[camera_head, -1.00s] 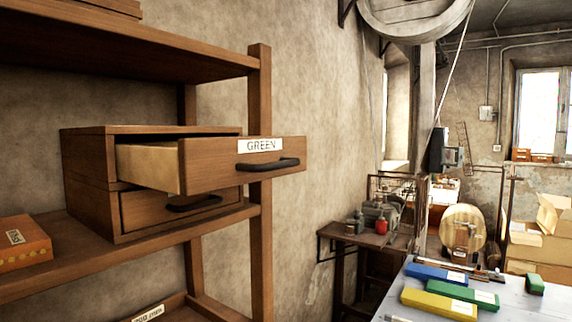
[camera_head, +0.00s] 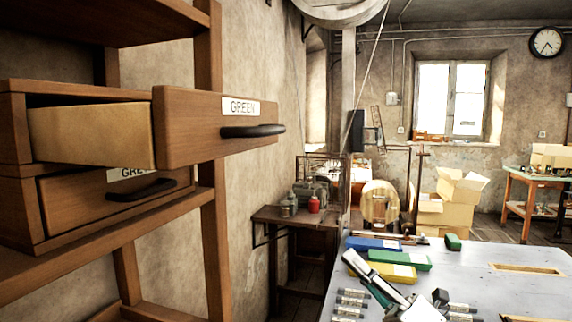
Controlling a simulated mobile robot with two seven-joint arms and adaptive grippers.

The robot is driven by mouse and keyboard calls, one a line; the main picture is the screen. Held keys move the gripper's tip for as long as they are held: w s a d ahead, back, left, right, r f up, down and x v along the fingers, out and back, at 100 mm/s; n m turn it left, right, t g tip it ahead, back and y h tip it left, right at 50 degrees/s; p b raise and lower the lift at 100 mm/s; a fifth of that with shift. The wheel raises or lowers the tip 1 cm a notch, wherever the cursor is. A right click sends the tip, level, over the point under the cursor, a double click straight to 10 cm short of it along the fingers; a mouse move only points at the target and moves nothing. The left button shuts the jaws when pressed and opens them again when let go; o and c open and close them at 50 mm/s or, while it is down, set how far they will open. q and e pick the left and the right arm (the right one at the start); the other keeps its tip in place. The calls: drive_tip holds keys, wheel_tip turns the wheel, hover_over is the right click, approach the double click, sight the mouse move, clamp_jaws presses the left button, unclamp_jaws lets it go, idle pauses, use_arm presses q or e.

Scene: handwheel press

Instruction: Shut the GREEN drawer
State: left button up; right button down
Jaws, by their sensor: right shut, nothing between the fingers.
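The GREEN drawer (camera_head: 190,135) is the upper drawer of a small wooden two-drawer cabinet (camera_head: 15,205) on the shelf at the left. It stands pulled well out, with its pale side wall (camera_head: 90,135) showing. Its front carries the white GREEN label (camera_head: 240,107) and a dark bar handle (camera_head: 253,131). My right gripper (camera_head: 350,258) is low in the middle, over the grey table, shut and empty. It is well to the right of the drawer and apart from it. My left gripper is not in view.
The lower drawer (camera_head: 75,205) is in, its label partly hidden, starting "GRE". A shelf post (camera_head: 212,250) stands just behind the drawer front. The grey table (camera_head: 480,262) holds blue, yellow and green boxes and several small dark-ended pieces. Open space lies in front of the drawer.

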drive_tip(key=s+r+n+g+b, duration=0.1)
drive_tip(key=s+r+n+g, duration=0.3)
drive_tip(key=r+n, duration=0.55)
drive_tip(key=s+a+r+n+g+h+b, duration=0.1)
drive_tip(key=s+r+n+g, duration=0.25)
drive_tip(key=r+n, duration=0.65)
drive_tip(key=s+r+n+g+b, duration=0.1)
drive_tip(key=s+r+n+g, duration=0.3)
drive_tip(key=n, duration=1)
drive_tip(key=r+p+x, duration=0.1)
drive_tip(key=p+x, duration=0.2)
drive_tip(key=x, duration=1)
drive_tip(key=shift+w+a+r+t, duration=0.25)
drive_tip(key=shift+a+r+t, duration=0.1)
drive_tip(key=shift+t, duration=0.1)
